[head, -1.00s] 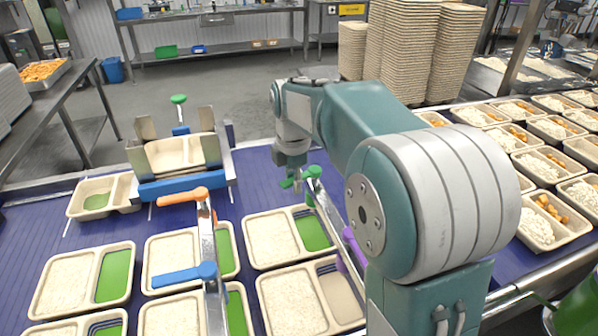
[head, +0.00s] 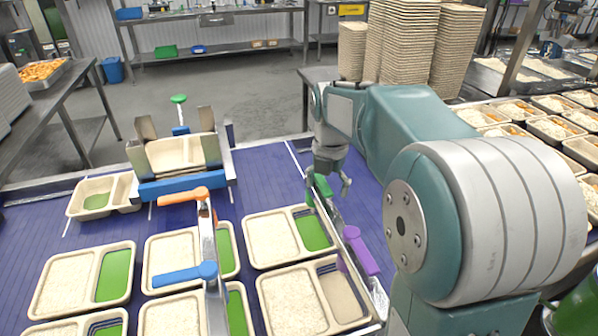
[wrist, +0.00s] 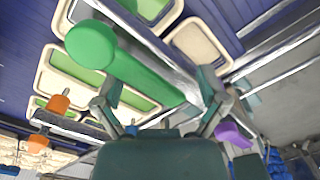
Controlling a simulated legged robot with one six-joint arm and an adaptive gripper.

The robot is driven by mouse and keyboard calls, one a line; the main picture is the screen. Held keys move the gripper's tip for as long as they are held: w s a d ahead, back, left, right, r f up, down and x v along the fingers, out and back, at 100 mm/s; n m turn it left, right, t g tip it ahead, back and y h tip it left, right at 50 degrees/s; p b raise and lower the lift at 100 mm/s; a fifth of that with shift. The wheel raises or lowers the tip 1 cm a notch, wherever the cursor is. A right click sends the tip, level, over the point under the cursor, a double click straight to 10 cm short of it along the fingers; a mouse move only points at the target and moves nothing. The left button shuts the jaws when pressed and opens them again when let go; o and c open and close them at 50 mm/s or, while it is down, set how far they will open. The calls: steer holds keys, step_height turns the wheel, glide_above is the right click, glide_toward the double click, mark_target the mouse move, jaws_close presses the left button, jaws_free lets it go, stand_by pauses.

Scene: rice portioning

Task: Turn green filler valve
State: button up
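The green valve handle (head: 322,187) sits at the far end of the metal filler rail (head: 335,225) on the right. In the wrist view the green handle (wrist: 135,70) is large and close, with its round knob at upper left. My gripper (head: 328,192) is at the handle in the head view. In the wrist view my gripper (wrist: 160,88) has its two fingers spread wide, with the inner end of the handle between them. I cannot tell whether a finger touches it.
A purple handle (head: 361,250) is on the same rail. Orange (head: 183,196) and blue (head: 184,274) handles are on the left rail. Trays with rice (head: 270,240) lie below on the blue conveyor (head: 270,180). Tall tray stacks (head: 405,50) stand behind my arm.

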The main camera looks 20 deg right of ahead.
steer(key=shift+a+r, duration=0.1)
steer(key=shift+a+r, duration=0.15)
steer(key=shift+r, duration=3.8)
